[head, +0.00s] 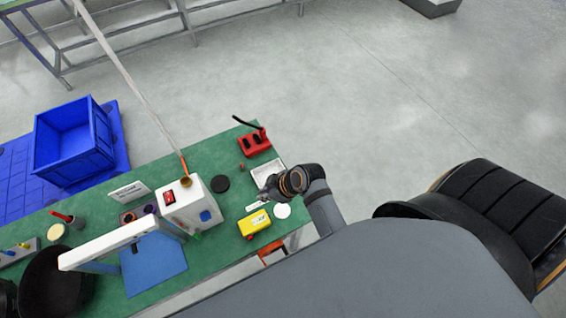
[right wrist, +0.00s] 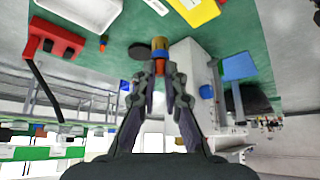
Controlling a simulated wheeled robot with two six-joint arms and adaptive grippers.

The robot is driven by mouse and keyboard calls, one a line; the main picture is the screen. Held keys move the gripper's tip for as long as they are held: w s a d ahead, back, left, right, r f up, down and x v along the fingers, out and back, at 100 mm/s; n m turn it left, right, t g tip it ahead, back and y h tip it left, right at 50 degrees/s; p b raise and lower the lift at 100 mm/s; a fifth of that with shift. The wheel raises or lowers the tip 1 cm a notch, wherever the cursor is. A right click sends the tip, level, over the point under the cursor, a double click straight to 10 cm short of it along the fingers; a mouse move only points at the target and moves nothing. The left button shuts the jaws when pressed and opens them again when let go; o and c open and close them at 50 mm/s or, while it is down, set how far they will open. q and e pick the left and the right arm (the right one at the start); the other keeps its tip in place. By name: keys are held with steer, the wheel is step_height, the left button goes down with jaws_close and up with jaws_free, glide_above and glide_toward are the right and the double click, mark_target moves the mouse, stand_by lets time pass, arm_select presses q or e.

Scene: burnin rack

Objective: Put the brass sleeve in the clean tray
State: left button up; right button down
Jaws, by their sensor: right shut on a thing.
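My right gripper (head: 266,190) is over the right part of the green bench in the head view. In the right wrist view my right gripper (right wrist: 159,72) is shut on the brass sleeve (right wrist: 160,44), a short yellow-brown cylinder with a blue band below it. I cannot make out the sleeve at the gripper in the head view. A shallow white tray (head: 264,169), which looks like the clean tray, lies just beyond the gripper. The tray also shows at the top of the right wrist view (right wrist: 92,9). My left gripper is not in view.
A red holder (head: 254,143) stands behind the tray. A yellow box (head: 254,223) and white disc (head: 283,211) lie nearer me. A white machine (head: 200,209) and black disc (head: 220,183) are to the left. A blue crate (head: 72,140) is at far left.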

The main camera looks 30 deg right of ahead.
steer(key=shift+w+f, duration=0.15)
steer(key=shift+w, duration=0.05)
steer(key=w+d+f, duration=0.2)
steer(key=w, duration=0.2)
steer(key=b, duration=1.2)
glide_above(265, 174)
steer(key=s+a, duration=0.1)
steer(key=s, duration=0.3)
step_height(265, 174, down, 7)
steer(key=shift+a+f, duration=0.1)
steer(key=shift+a, duration=0.05)
steer(key=shift+w+f+b, duration=0.1)
steer(key=shift+w+b, duration=0.15)
steer(key=shift+b, duration=0.25)
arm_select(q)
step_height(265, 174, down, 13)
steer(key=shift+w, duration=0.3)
arm_select(e)
steer(key=shift+w, duration=0.15)
steer(key=f+b, duration=0.2)
steer(key=b, duration=0.1)
steer(key=f+b, duration=0.2)
steer(key=shift+w+d, duration=0.2)
steer(key=shift+d, duration=0.05)
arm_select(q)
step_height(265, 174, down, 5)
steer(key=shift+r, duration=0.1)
arm_select(e)
steer(key=shift+r, duration=0.3)
